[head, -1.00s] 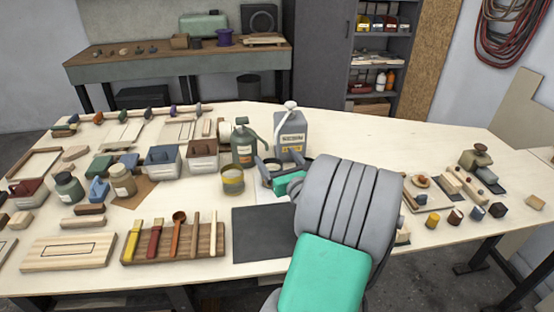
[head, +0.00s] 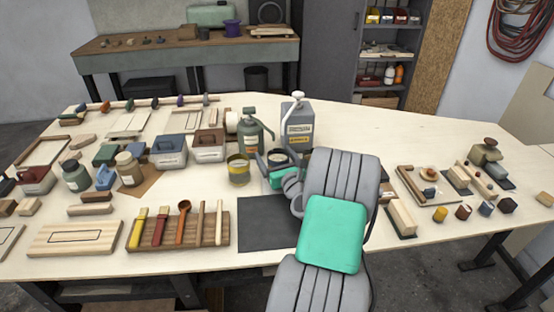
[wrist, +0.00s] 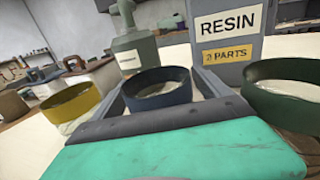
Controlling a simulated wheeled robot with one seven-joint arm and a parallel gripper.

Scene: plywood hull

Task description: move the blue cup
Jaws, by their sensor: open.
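The blue cup (wrist: 157,96) is dark blue, round and upright, with pale contents, in the middle of the wrist view. In the head view the cup (head: 278,158) stands on the table in front of the grey resin can, partly hidden by my arm. My gripper (wrist: 160,88) is open, with one finger on each side of the cup. I cannot tell whether either finger touches it. The lower part of the cup is hidden behind the gripper body.
A yellow cup (wrist: 72,106) stands close on the left and a green cup (wrist: 285,92) close on the right. Behind are the resin can (head: 297,125) and a green bottle (head: 248,135). A dark mat (head: 265,222) lies in front. The table's back right is clear.

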